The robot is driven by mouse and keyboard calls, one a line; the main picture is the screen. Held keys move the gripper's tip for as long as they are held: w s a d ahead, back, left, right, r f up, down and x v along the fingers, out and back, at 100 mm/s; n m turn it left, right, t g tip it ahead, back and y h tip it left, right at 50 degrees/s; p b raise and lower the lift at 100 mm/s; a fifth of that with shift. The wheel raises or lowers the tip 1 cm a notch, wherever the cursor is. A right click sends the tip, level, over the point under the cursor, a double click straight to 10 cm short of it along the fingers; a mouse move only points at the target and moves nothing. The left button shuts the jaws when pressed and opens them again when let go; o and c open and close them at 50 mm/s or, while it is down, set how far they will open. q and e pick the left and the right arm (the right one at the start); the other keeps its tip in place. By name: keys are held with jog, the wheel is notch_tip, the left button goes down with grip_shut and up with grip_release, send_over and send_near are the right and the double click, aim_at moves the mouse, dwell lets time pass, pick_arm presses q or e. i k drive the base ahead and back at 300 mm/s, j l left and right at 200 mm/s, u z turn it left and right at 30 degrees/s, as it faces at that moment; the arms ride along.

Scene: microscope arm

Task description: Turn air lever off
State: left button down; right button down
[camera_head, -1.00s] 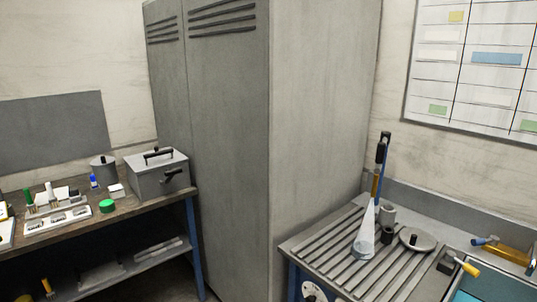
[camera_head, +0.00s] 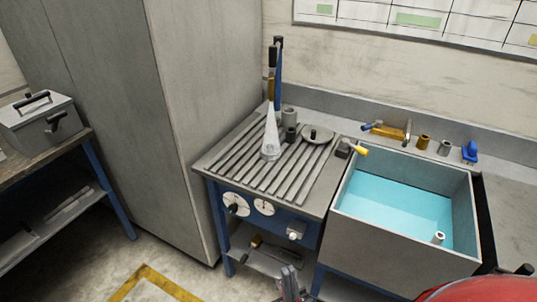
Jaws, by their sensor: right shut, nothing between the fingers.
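Two small levers show by the sink. One is a yellow-tipped lever (camera_head: 358,149) on a dark block at the slatted bench's right edge. The other is a blue-tipped lever (camera_head: 371,126) beside a brass-coloured fitting (camera_head: 388,131) behind the sink. No readable label tells which one is the air lever. My right gripper (camera_head: 290,284) shows at the bottom edge, low in front of the bench, shut and empty. It is well apart from both levers. My left gripper is out of view.
The sink (camera_head: 345,195) holds blue liquid. A tall grey cabinet (camera_head: 205,80) stands left. Floor is clear at lower left.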

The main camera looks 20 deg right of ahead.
aim_at(345, 143)
jog(key=z, duration=1.3)
